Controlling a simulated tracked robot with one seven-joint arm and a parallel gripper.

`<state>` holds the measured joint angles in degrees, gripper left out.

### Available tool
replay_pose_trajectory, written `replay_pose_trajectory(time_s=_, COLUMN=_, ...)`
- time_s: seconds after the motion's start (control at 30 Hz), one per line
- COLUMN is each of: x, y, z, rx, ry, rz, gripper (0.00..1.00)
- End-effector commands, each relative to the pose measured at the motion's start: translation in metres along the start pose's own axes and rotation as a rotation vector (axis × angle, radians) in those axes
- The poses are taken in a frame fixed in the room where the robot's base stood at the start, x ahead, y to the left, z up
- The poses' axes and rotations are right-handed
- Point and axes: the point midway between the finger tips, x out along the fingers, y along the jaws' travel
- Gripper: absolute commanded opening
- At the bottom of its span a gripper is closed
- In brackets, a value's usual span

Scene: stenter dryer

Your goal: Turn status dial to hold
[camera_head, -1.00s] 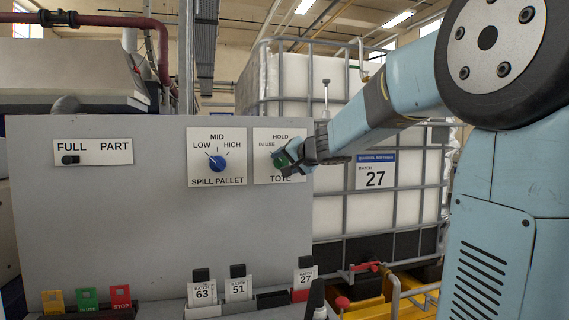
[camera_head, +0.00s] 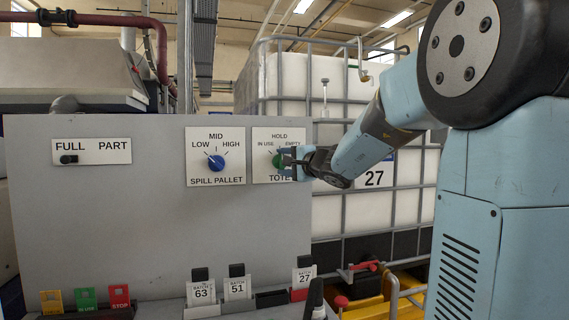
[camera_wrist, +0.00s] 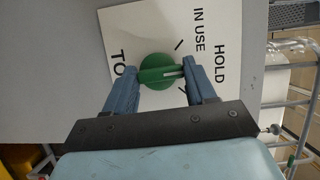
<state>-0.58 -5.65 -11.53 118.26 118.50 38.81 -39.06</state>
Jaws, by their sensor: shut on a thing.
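The tote dial is a green round knob (camera_wrist: 157,72) with a white line, on a white label plate (camera_wrist: 124,34) marked HOLD, IN USE and EMPTY. In the wrist view the white line points right, towards the word HOLD, between two visible tick marks. My gripper (camera_wrist: 165,84) is shut on the green dial, with one blue finger on each side of its bar. In the head view the dial (camera_head: 277,160) shows partly behind my gripper (camera_head: 287,161), which covers the right part of the plate.
A blue spill pallet dial (camera_head: 216,162) stands left of it, pointing near MID. A FULL/PART slider (camera_head: 69,159) is at the far left. Batch cards (camera_head: 238,288) and coloured tags (camera_head: 86,299) stand along the lower edge. A caged white tote (camera_head: 335,215) stands behind to the right.

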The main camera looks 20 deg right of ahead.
Motion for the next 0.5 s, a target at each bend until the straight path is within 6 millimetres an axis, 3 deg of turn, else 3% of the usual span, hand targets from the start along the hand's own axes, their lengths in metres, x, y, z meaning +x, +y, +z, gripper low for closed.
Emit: replay_pose_trajectory(time_s=0.5, x=-0.0008, y=0.0068, z=-0.0023, rx=0.043, ry=0.005, rz=-0.005, gripper=0.25)
